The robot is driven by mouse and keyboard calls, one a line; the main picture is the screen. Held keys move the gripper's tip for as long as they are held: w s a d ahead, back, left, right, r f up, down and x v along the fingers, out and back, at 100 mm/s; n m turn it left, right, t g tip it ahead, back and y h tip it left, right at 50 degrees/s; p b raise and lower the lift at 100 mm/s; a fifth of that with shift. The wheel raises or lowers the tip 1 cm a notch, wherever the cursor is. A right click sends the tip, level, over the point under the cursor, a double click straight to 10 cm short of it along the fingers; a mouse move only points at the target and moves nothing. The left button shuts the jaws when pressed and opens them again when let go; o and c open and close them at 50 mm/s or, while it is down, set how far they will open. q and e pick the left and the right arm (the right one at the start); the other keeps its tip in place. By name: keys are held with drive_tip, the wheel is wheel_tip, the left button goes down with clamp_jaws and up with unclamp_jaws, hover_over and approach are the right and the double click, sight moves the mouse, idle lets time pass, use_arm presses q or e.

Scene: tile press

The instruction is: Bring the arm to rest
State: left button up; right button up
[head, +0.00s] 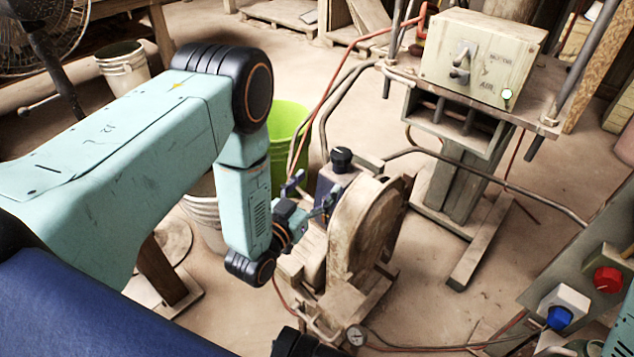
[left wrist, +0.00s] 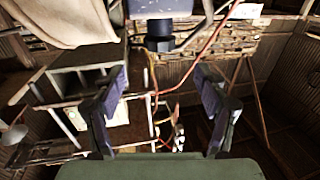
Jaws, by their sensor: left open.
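My left arm comes in from the left in teal and black, bent down at the elbow. My left gripper (head: 312,193) hangs in front of the dark blue box with a black knob (head: 341,158), beside a dusty rounded housing (head: 358,228). In the left wrist view its two fingers (left wrist: 163,92) stand wide apart with nothing between them. The black knob (left wrist: 158,43) shows above the fingertips there. Whether a finger touches the box or housing, I cannot tell. My right gripper is not in view.
A green bucket (head: 289,135) and white buckets (head: 124,68) stand near my left arm. A press frame with a switch box (head: 482,58) stands at the back right. A panel with red (head: 607,279) and blue knobs is at lower right. Hoses cross the floor.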

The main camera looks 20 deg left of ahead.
use_arm(q)
drive_tip(key=s+a+f+n+g+y+p, duration=0.1)
drive_tip(key=s+f+g+y+p, duration=0.15)
drive_tip(key=s+f+g, duration=1.05)
drive_tip(key=s+r+g+p, duration=0.2)
drive_tip(key=s+r+p, duration=0.2)
drive_tip(key=s, duration=0.7)
drive_tip(key=s+r+n+g+p, duration=0.1)
drive_tip(key=s+r+g+p, duration=0.1)
drive_tip(key=s+r+p, duration=0.2)
drive_tip(key=s+r, duration=0.3)
drive_tip(key=s, duration=0.4)
drive_tip(key=shift+s+a+r+g, duration=0.2)
drive_tip(key=shift+s+r+g, duration=0.1)
drive_tip(key=shift+s+g, duration=0.1)
